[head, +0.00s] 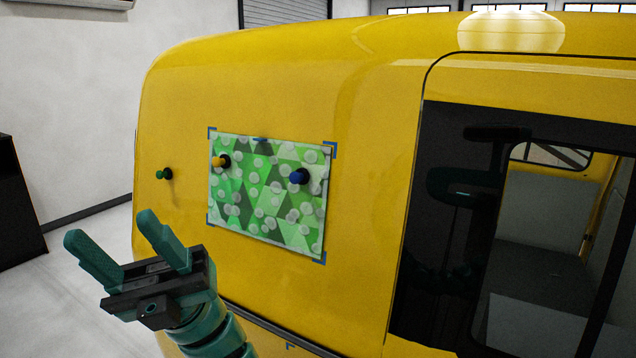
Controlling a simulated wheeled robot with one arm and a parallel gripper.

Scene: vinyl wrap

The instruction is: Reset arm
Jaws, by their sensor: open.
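My gripper (122,246) is at the lower left of the head view. Its two teal fingers are spread apart with nothing between them, and they point up and to the left. It is in front of the yellow vehicle side, left of and below a green patterned vinyl sheet (258,225). The sheet lies on the vehicle panel (370,210), with blue corner marks around it. A yellow-orange knob-like piece (219,162) sits on its upper left and a blue one (299,176) on its upper right. A green one (163,174) is on the bare panel left of the sheet.
The vehicle's dark-framed window or door opening (540,230) is at the right. A black cabinet (18,205) stands at the left edge. Light floor (85,285) and a white wall are open to the left of the vehicle.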

